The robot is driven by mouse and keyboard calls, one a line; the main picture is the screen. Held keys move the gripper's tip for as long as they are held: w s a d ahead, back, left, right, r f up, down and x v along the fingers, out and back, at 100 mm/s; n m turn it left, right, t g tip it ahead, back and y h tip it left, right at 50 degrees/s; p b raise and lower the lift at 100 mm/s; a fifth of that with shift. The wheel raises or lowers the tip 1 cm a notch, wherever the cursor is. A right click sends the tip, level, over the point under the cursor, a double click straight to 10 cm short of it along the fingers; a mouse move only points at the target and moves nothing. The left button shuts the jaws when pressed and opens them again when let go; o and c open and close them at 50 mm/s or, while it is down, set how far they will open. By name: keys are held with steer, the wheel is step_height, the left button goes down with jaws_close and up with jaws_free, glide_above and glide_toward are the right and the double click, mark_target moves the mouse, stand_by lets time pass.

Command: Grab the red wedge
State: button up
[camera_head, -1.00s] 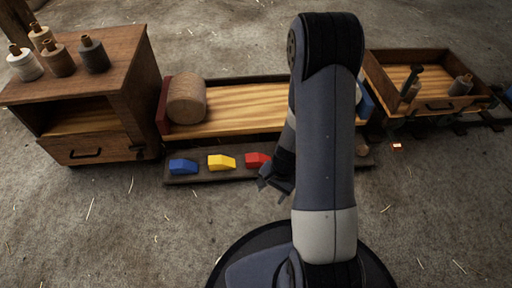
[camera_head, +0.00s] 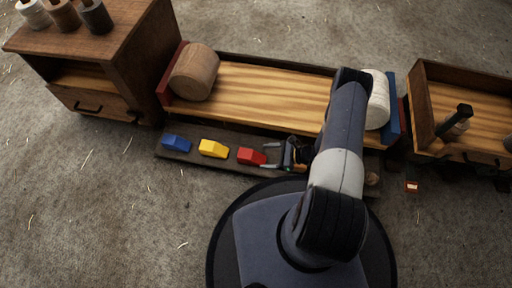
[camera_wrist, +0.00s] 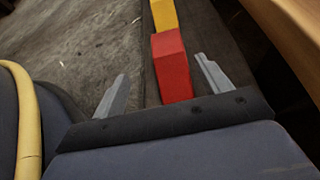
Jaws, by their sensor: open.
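The red wedge (camera_head: 251,156) lies on a low dark board (camera_head: 226,163) in front of the long wooden tray. It is the rightmost of a row with a yellow wedge (camera_head: 213,148) and a blue wedge (camera_head: 176,143). My gripper (camera_head: 269,156) is open, low over the board at the red wedge's right end. In the wrist view the red wedge (camera_wrist: 172,68) stands between the two finger lines, nearer the right finger, with its near end close to the palm edge. My gripper (camera_wrist: 165,85) shows there with fingers apart. I cannot tell whether a finger touches the wedge.
The long wooden tray (camera_head: 270,95) behind the board holds a tan roller (camera_head: 195,71) and a white roller (camera_head: 377,99). A wooden cabinet (camera_head: 115,60) with spools stands at left, another tray (camera_head: 475,100) at right.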

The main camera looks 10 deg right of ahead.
mark_target(250, 154)
steer(key=shift+w+d+f, duration=0.15)
steer(key=shift+w+f, duration=0.05)
steer(key=shift+w+a+f, duration=0.2)
steer(key=b+x, duration=0.1)
steer(key=x, duration=0.3)
steer(key=shift+w+a+f+b, duration=0.1)
steer(key=shift+w+a+b, duration=0.05)
steer(key=shift+a+b, duration=0.2)
steer(key=shift+b+x, duration=1.35)
steer(key=shift+x, duration=1.3)
steer(key=shift+w, duration=0.15)
steer(key=shift+c, duration=0.5)
steer(key=c, duration=1.1)
